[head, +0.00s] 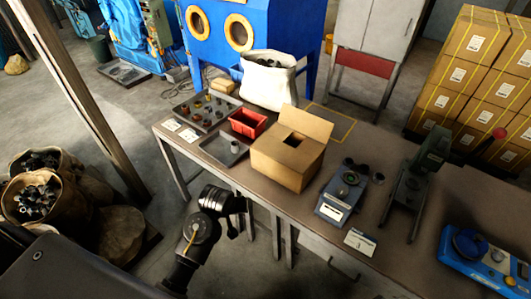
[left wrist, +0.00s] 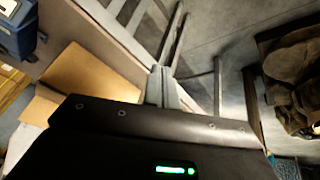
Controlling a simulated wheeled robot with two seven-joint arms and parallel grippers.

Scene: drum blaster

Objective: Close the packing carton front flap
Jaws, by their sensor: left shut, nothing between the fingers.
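The open tan packing carton (head: 283,168) stands on the workbench in the head view. One flap (head: 308,122) stands raised at its far side, and a dark gap shows in its top. I cannot clearly make out the front flap's position. My left gripper (head: 236,226) is off the bench's near edge, left of and nearer than the carton, apart from it. It is shut and empty. In the left wrist view the shut fingers (left wrist: 162,86) show beside the bench edge, with the carton (left wrist: 97,72) to their left. My right gripper is not in view.

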